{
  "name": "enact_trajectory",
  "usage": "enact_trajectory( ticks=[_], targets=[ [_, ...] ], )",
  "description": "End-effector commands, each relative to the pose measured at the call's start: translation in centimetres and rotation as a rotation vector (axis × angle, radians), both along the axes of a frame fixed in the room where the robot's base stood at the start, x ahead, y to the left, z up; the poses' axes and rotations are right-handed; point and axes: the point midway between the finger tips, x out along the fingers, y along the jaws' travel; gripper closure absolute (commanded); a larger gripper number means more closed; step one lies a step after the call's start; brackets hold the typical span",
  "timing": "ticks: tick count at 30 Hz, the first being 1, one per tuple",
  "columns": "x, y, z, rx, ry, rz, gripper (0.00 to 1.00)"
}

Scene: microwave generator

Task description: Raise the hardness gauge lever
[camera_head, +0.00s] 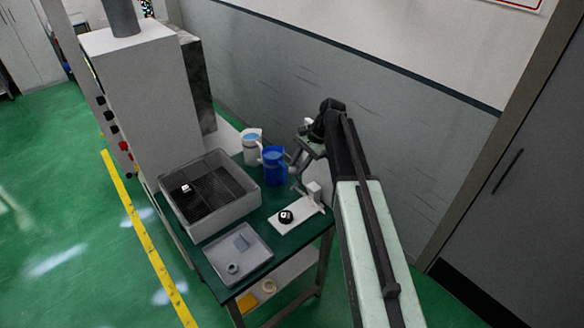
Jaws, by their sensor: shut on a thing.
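The hardness gauge (298,214) stands on the right part of the green table, with a pale flat base, a small upright block and a round black dial at its front left. My gripper (296,181) is at the end of my arm, just behind and to the left of the upright block. It is pointed down and shut on the gauge lever. The lever is too small and too covered by the fingers to make out its shape or angle.
A blue jug (274,168) stands close left of my gripper, with a white jug (252,146) behind it. A grey bin (176,208) and a shallow tray (237,270) with small parts lie on the green table (285,248). A grey wall (265,60) runs behind.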

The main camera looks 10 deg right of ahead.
Motion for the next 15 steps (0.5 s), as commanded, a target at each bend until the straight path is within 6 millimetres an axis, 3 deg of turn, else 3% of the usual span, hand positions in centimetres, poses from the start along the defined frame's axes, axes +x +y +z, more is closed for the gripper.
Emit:
enact_trajectory(
  ticks=[3, 4, 6, 15],
  targets=[
    [-0.32, -0.72, -0.29, -0.018, 0.009, 0.0, 1.0],
    [-0.33, -0.72, -0.3, -0.018, 0.009, 0.0, 0.69],
    [-0.32, -0.64, -0.28, -0.016, 0.008, 0.0, 0.5],
    [-0.18, -0.34, -0.12, -0.013, 0.005, 0.001, 0.5]
  ],
)
